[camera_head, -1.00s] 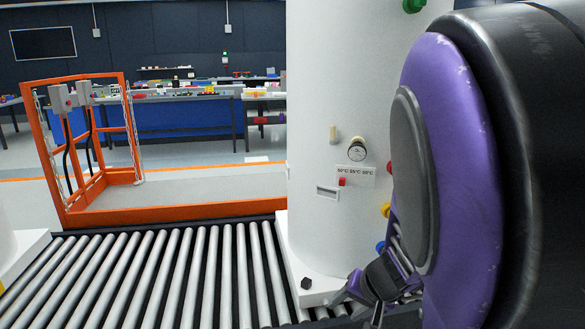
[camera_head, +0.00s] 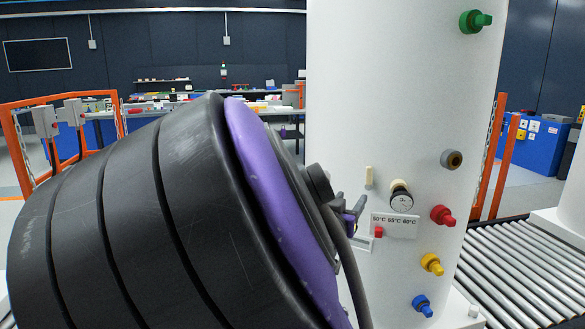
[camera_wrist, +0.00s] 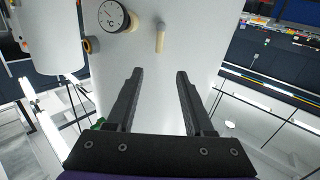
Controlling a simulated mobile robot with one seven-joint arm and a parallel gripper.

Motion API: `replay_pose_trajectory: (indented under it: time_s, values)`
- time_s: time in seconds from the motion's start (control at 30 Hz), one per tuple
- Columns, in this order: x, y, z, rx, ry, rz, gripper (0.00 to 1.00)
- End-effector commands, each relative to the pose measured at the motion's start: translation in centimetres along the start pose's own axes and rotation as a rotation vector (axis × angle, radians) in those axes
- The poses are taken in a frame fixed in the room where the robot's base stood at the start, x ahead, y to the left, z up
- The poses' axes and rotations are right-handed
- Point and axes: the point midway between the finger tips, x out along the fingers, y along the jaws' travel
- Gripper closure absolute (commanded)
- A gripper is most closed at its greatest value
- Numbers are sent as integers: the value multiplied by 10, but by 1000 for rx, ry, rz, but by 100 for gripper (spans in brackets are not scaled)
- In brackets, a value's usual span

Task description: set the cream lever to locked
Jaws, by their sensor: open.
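The cream lever (camera_head: 369,177) is a small bar on the white tank (camera_head: 340,80), left of the round gauge, standing upright in the head view. In the wrist view, which looks upside down, the cream lever (camera_wrist: 160,40) lies straight ahead, just beyond the fingertips and roughly centred between them. My gripper (camera_head: 354,212) is in front of the tank, partly hidden by my arm, left of and below the lever in the head picture. In the wrist view my gripper (camera_wrist: 159,73) has its two dark fingers apart with nothing between them. No locked mark can be read.
The temperature gauge (camera_head: 400,196) and a temperature plate (camera_head: 395,224) with a red slider sit close to the lever. Green (camera_head: 475,20), red (camera_head: 443,215), yellow (camera_head: 432,263) and blue (camera_head: 422,305) fittings stick out at the right. A roller conveyor (camera_head: 525,265) runs beside the tank.

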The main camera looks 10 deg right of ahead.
Motion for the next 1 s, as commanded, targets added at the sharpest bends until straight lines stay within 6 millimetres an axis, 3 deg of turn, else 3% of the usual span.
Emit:
replay_pose_trajectory:
  time_s: [0.27, 1.0]
  values:
    - [28, 1, 0, 0, 11, 5, 48]
    - [148, 2, -2, -3, 7, 4, 48]
